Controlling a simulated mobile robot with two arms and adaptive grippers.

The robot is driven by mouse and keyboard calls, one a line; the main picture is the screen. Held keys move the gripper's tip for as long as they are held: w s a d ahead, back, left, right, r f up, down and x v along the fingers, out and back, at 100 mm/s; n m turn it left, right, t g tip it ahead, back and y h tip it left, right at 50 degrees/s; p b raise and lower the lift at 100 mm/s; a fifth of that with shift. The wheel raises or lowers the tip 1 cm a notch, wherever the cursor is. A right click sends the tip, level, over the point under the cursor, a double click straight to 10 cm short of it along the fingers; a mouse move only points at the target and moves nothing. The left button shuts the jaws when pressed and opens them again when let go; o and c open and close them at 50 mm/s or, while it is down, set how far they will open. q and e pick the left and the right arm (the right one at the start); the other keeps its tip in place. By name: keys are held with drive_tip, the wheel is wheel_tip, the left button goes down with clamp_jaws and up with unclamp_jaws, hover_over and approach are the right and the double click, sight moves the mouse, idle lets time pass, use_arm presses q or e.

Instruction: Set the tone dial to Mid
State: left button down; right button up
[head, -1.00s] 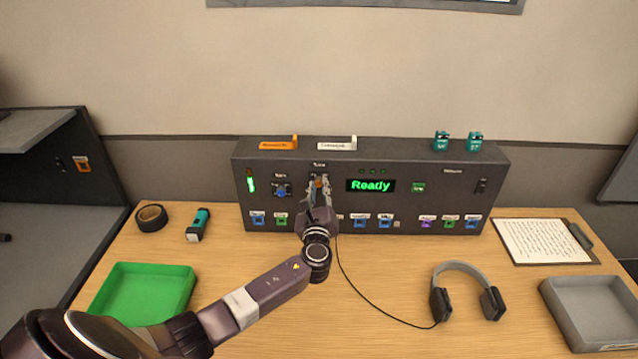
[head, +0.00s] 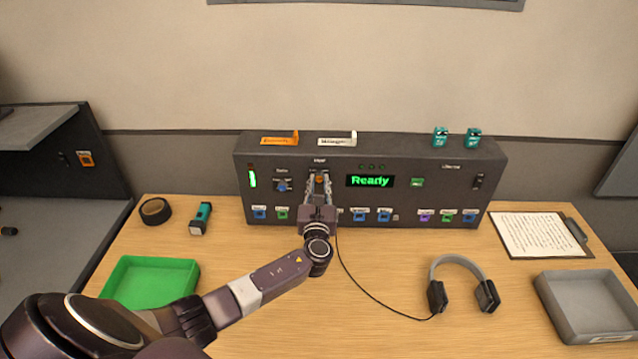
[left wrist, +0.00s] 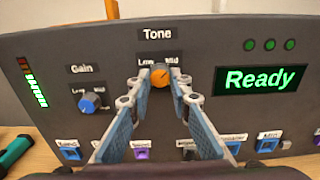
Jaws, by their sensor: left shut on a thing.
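The tone dial is an orange knob (left wrist: 160,76) under the label "Tone" on the dark panel (left wrist: 110,50). In the left wrist view, a "Low" label is at its upper left and another, apparently "Mid", at its upper right. The pointer's exact setting is hard to read. My left gripper (head: 319,181) is at the panel, with its two fingers shut on the dial from either side. The fingers partly hide the labels and the dial's sides. My right gripper is not in view.
A blue gain dial (left wrist: 90,103) sits left of the tone dial. A "Ready" display (head: 370,181) is to the right. Headphones (head: 462,265), a green tray (head: 185,268) and a grey tray (head: 590,325) are on the desk.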

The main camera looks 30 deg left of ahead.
use_arm(q)
drive_tip(key=shift+d+f, duration=0.1)
drive_tip(key=shift+f, duration=0.2)
drive_tip(key=c, duration=1.8)
unclamp_jaws()
drive_tip(key=shift+c, duration=0.2)
drive_tip(key=shift+o, duration=0.4)
drive_tip(key=shift+r, duration=0.15)
drive_tip(key=v, duration=1.2)
drive_tip(key=shift+s, duration=0.1)
